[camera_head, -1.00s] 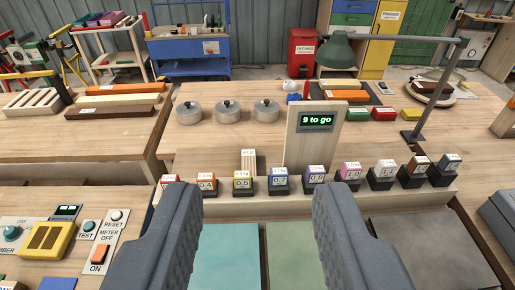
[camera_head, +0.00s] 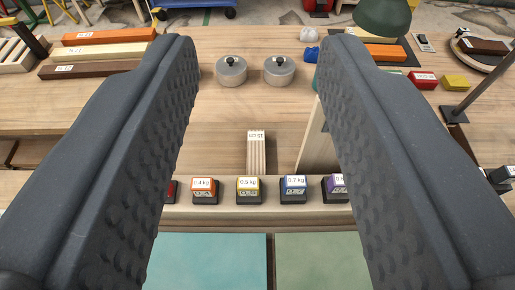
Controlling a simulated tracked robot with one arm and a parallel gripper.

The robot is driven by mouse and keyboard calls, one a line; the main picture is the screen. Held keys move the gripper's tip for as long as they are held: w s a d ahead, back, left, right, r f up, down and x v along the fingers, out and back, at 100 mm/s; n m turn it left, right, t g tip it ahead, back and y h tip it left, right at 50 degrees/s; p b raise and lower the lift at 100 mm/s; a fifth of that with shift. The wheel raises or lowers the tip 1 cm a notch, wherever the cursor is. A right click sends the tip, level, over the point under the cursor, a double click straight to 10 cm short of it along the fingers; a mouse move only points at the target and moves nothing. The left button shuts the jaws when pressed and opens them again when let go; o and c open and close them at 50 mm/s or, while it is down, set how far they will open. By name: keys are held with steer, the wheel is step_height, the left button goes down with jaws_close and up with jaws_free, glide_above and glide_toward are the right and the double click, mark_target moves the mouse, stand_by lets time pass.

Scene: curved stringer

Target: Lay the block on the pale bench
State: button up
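A pale wooden block (camera_head: 256,152) with a white label on top stands on the light wooden bench (camera_head: 225,125), behind the row of small labelled weights. My gripper (camera_head: 260,45) is open, with its two dark grey fingers wide apart at left and right. Nothing is between the fingertips. In the picture the block lies between the fingers, but I cannot tell how far below them it is. The right finger hides most of the upright wooden display board (camera_head: 315,140).
Small weights (camera_head: 248,190) stand in a row on a ledge in front of the block. Two grey lidded pots (camera_head: 231,71) are behind it. Colored bars (camera_head: 108,35) lie at the back left. A green lamp (camera_head: 382,14) stands at the right. Teal and green panels (camera_head: 208,260) are nearest.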

steer(key=o, duration=0.4)
steer(key=shift+a, duration=0.1)
steer(key=o, duration=0.4)
steer(key=shift+w, duration=0.2)
steer(key=shift+c, duration=0.2)
steer(key=g+p, duration=1)
steer(key=g, duration=0.5)
glide_above(256, 154)
step_height(256, 154, down, 40)
steer(key=f, duration=0.7)
steer(key=shift+s+f, duration=0.15)
steer(key=shift+s, duration=0.15)
steer(key=shift+w+f, duration=0.15)
steer(key=shift+f, duration=1.35)
steer(key=shift+w+f, duration=0.1)
steer(key=shift+f, duration=1.4)
